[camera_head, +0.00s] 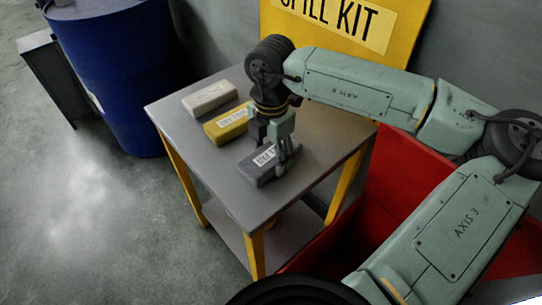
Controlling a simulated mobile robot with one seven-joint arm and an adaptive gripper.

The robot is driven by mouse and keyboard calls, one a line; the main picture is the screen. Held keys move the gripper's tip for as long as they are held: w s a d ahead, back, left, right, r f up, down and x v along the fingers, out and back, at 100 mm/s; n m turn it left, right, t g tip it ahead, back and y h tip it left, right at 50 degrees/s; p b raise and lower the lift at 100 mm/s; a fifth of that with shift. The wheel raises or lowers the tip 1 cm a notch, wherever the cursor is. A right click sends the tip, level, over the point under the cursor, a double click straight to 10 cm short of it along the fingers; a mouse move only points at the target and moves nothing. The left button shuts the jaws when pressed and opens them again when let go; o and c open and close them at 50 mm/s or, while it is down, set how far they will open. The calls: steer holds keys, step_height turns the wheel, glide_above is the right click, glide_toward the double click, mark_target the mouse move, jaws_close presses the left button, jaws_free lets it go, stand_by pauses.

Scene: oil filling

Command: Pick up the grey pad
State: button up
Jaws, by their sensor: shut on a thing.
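The grey pad (263,172) is a dark grey block with a white label, at the near right part of the table top. My gripper (276,158) points down over it, with its fingers shut on the pad. The gripper hides part of the pad's right side. I cannot tell whether the pad touches the table or is slightly lifted.
A yellow pad (227,124) and a whitish pad (209,97) lie farther back on the grey table (237,197) with yellow legs. A blue drum (121,75) stands at the left. A red bin (392,190) is at the right, and a yellow spill kit sign (342,22) is behind. The table's front left is clear.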

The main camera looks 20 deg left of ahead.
mark_target(268, 156)
steer(key=c, duration=0.5)
steer(key=shift+r, duration=0.1)
steer(key=shift+r+b, duration=0.5)
steer(key=shift+r, duration=0.2)
steer(key=shift+s+a+r+b, duration=0.2)
steer(key=shift+s+r+b, duration=0.4)
steer(key=shift+r, duration=0.25)
steer(key=s+a+r+b, duration=0.1)
steer(key=s+a+b, duration=0.1)
steer(key=s, duration=0.5)
steer(key=s+a+b, duration=0.2)
steer(key=s, duration=0.5)
steer(key=shift+a+r, duration=0.35)
steer(key=shift+a, duration=0.05)
